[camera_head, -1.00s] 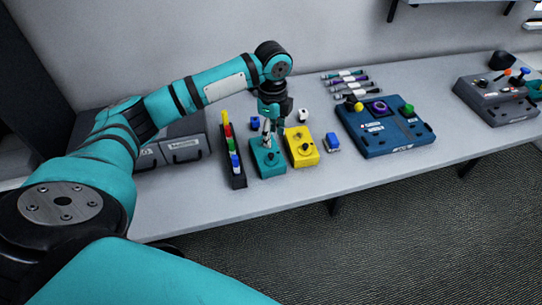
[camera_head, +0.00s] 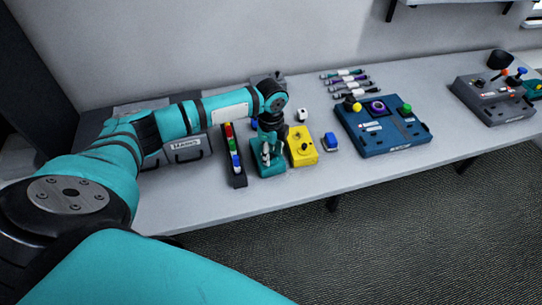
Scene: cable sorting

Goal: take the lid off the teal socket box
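The teal socket box (camera_head: 267,170) stands on the table between a dark rack of coloured pieces and a yellow box. My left gripper (camera_head: 267,160) points down right at the top of the teal box, its fingers over the lid. The lid and the fingertips are small and partly hidden by the gripper, so I cannot tell whether the fingers are closed on the lid's knob. My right gripper is not in the view.
The dark rack (camera_head: 234,165) is close on the left and the yellow box (camera_head: 301,147) close on the right. A blue block (camera_head: 331,142), a white piece (camera_head: 302,115), a blue panel (camera_head: 384,125) and a grey panel (camera_head: 492,98) stand further right. Grey drawers (camera_head: 185,150) are at left.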

